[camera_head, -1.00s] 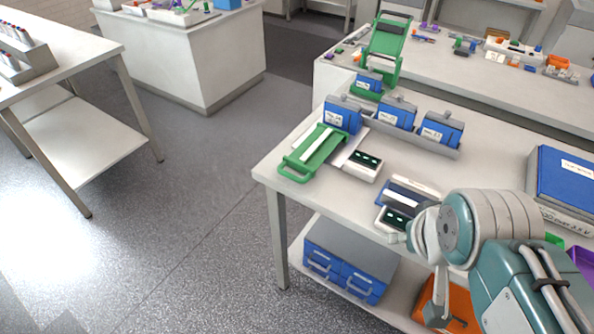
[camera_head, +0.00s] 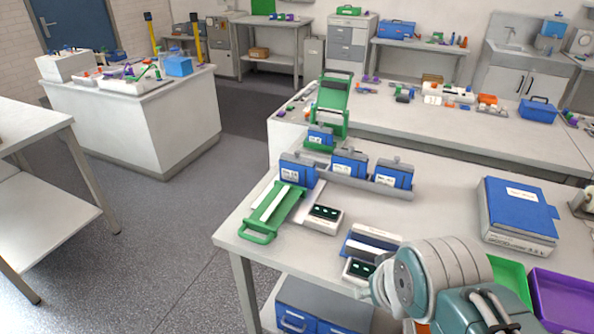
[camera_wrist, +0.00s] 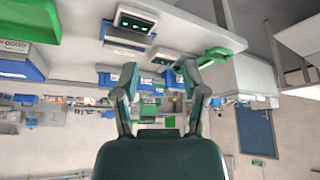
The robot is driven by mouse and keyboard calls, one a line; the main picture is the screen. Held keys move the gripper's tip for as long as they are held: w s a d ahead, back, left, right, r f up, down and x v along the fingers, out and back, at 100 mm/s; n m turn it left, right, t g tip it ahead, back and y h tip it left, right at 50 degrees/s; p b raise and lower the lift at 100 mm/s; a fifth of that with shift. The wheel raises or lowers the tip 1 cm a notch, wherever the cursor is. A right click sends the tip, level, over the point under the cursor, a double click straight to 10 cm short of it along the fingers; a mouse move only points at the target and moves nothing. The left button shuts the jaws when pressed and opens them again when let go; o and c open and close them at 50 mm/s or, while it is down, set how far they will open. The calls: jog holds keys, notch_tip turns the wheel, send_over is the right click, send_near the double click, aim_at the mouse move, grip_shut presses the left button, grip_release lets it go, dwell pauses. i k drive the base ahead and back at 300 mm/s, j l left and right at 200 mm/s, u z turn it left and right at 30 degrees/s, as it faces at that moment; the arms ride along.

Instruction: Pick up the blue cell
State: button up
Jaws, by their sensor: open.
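Blue box-shaped cells with white labels stand upright on the near bench: a left one (camera_head: 298,169), a middle one (camera_head: 348,163) and a right one (camera_head: 394,173) in a grey rack (camera_head: 372,187). A similar blue unit (camera_head: 320,136) sits in a green stand behind them. I cannot tell which one the task names. My gripper (camera_wrist: 160,76) is open and empty in the upside-down wrist view, with blue units beyond its fingers. In the head view my arm is at the lower right, apart from the cells, and the fingers are hidden.
A green tray (camera_head: 268,212) and two display boxes, one near the tray (camera_head: 324,216) and one nearer my arm (camera_head: 360,271), lie in front of the rack. Floor is clear at left.

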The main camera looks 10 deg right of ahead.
aim_at(298, 174)
jog(key=i+j+z, duration=0.1)
jog(key=j, duration=0.25)
jog(key=i+j+z, duration=0.15)
jog(key=j, duration=0.25)
jog(key=i+j+z, duration=0.1)
jog(key=i+j, duration=0.15)
jog(key=j, duration=0.15)
jog(key=i+j+z, duration=0.15)
jog(key=j, duration=0.25)
jog(key=i+j+z, duration=0.1)
jog(key=j, duration=0.3)
